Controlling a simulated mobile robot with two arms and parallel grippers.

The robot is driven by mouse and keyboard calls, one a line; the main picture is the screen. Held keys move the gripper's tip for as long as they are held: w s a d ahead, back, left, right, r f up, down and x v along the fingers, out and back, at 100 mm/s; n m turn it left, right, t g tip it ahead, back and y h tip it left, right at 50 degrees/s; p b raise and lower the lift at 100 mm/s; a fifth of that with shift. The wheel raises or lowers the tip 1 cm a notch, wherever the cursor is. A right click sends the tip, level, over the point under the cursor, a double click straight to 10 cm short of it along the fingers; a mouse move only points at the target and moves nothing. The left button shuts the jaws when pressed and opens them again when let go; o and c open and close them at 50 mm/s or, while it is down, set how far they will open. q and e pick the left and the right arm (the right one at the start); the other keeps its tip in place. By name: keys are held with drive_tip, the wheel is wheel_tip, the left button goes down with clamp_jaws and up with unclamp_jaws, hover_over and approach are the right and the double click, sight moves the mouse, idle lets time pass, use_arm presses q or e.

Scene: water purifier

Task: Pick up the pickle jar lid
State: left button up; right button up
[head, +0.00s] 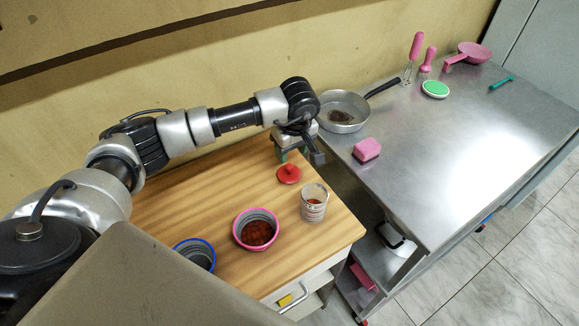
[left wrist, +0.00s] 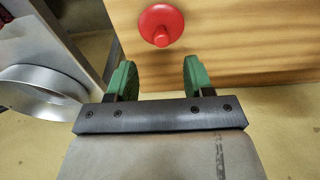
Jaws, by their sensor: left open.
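The red lid (head: 289,174) with a round knob lies on the wooden cabinet top, near its back right edge. It also shows at the top of the left wrist view (left wrist: 161,25). An open glass jar (head: 314,203) with a reddish-brown content stands just in front of the lid. My left gripper (head: 283,156) is over the cabinet's back edge, close behind the lid. In the left wrist view its green fingers (left wrist: 157,72) are apart with nothing between them, and the lid is beyond the fingertips, roughly centred. My right gripper is not in view.
A pink-rimmed bowl (head: 243,236) and a blue-rimmed bowl (head: 207,263) stand on the wooden top (head: 285,250). A pan (head: 345,105) and a pink sponge (head: 367,149) are on the metal table (head: 455,150) to the right. A gap separates the two surfaces.

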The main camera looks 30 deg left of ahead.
sight(289, 165)
use_arm(q)
drive_tip(key=shift+s+f, duration=0.1)
drive_tip(key=shift+f, duration=1.05)
drive_tip(key=f, duration=0.1)
drive_tip(key=f+p, duration=0.1)
drive_tip(key=f, duration=0.1)
drive_tip(key=shift+a+f, duration=0.25)
drive_tip(key=shift+f, duration=0.1)
drive_tip(key=shift+a+f+p, duration=0.1)
drive_tip(key=shift+f+p, duration=0.2)
drive_tip(key=shift+f, duration=0.25)
drive_tip(key=c, duration=0.8)
clamp_jaws()
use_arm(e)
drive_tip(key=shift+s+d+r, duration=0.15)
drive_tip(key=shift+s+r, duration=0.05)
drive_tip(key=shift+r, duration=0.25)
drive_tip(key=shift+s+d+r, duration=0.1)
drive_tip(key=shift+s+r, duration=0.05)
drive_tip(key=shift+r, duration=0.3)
